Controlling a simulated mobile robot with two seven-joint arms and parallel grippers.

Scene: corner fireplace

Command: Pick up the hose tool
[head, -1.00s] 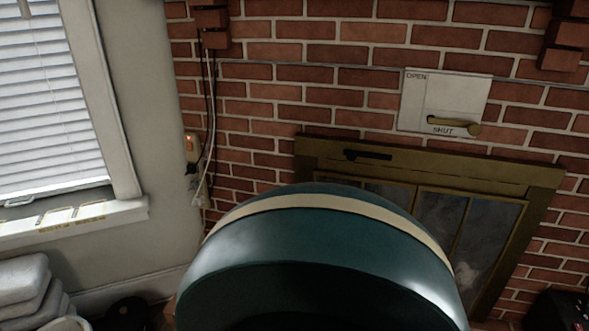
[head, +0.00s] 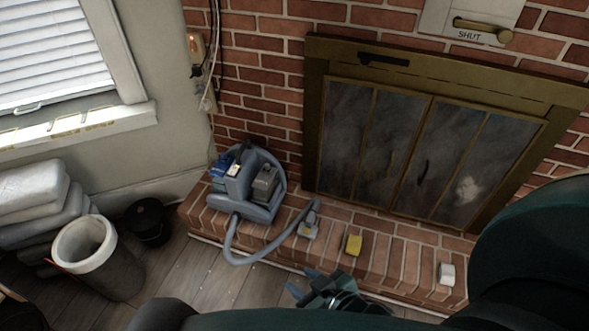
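A blue-grey cleaning machine (head: 245,188) with a bent grey hose (head: 240,254) stands on the raised brick hearth. My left gripper is not in view.
A yellow block (head: 353,244) and a white roll-like item (head: 446,273) lie on the hearth (head: 404,256). A fireplace with glass doors (head: 424,160) is behind. A bin (head: 97,263), a black pot (head: 148,221) and stacked pale bags (head: 38,208) stand left.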

